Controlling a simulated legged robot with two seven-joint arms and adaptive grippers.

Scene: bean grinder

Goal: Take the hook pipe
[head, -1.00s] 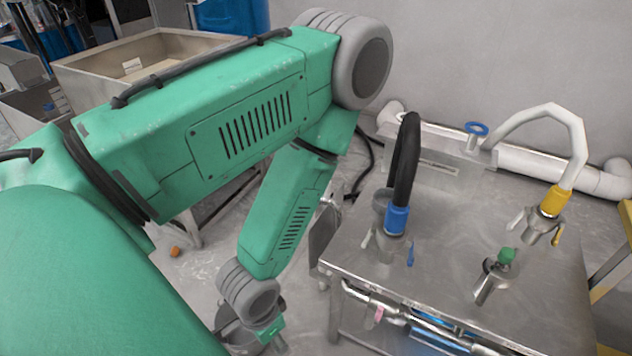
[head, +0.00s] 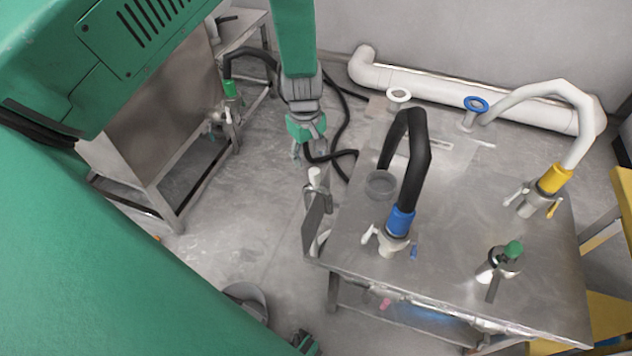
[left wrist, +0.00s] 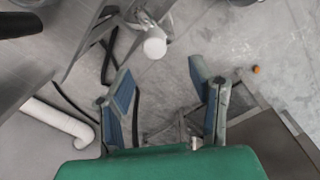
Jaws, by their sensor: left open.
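Two hook-shaped pipes stand on the metal table (head: 455,235). One is black (head: 418,150) with a blue collar (head: 400,221); the other is white (head: 575,115) with a yellow collar (head: 555,179). I cannot tell which one the task names. My left gripper (head: 306,152) points down left of the table, apart from both pipes. In the left wrist view its jaws (left wrist: 163,95) are open and empty, with a white knob (left wrist: 154,47) beyond them. A small green and dark part at the head view's bottom edge may be my right gripper (head: 305,343).
A green-capped fitting (head: 508,255) stands at the table's front right. A metal box on legs (head: 155,135), with a black hose (head: 250,57), stands at left. A bucket (head: 245,298) sits on the floor. A white floor pipe (head: 460,88) runs along the wall.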

